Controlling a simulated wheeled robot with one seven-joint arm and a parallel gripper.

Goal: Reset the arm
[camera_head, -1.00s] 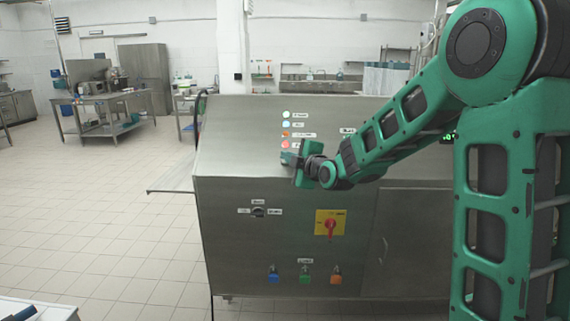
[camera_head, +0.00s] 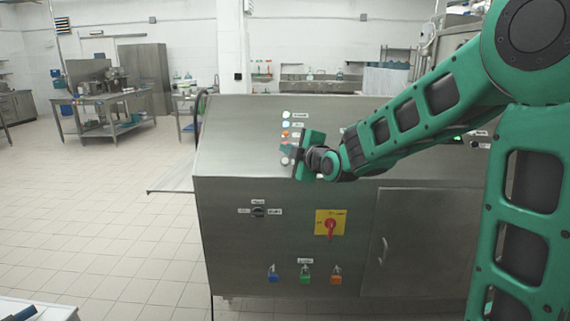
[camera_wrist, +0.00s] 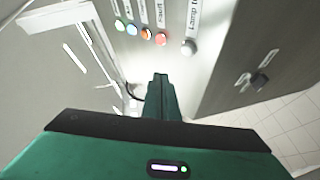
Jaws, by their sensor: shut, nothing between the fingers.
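My gripper (camera_head: 288,153) is in front of the upper panel of the steel machine (camera_head: 230,140), beside a column of small round lights. The wrist view shows its green fingers (camera_wrist: 160,84) closed together with nothing between them. In that view the lights stand above the fingertips: a red-orange light (camera_wrist: 162,39) and a white lamp-test button (camera_wrist: 188,47) are nearest, apart from the fingers. In the head view my gripper and arm hide part of the panel and its labels.
A steel side shelf (camera_head: 172,182) juts out left. Tiled floor (camera_head: 110,220) is clear at left. A workbench (camera_head: 105,100) stands behind.

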